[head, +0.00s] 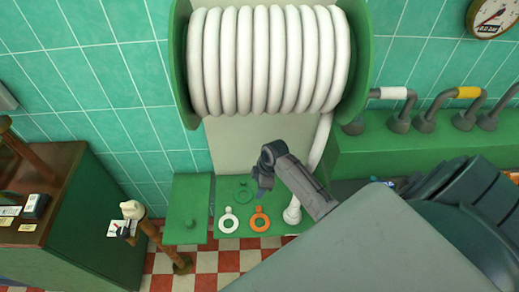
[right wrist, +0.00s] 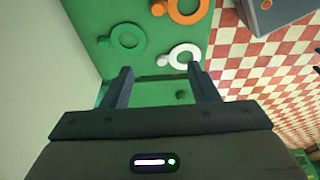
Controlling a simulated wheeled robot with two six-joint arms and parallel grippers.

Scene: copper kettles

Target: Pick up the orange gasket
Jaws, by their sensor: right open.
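The orange gasket (head: 260,229) is a flat ring with a small tab, lying on a green shelf (head: 284,224). It also shows at the top of the right wrist view (right wrist: 199,15), partly cut off by the frame edge. A white gasket (head: 229,231) lies to its left and a green gasket (head: 243,204) lies behind them. My right gripper (head: 262,190) is above the shelf near the gaskets. In the right wrist view its two fingers (right wrist: 160,72) are apart with nothing between them, and the white gasket (right wrist: 183,67) is just beyond the right fingertip. My left gripper is not in view.
A large white hose reel (head: 270,60) hangs above the shelf, its hose end (head: 292,214) standing at the shelf's right. A green panel with a knob (head: 191,222) adjoins on the left. Grey pipes (head: 425,118) line the right wall.

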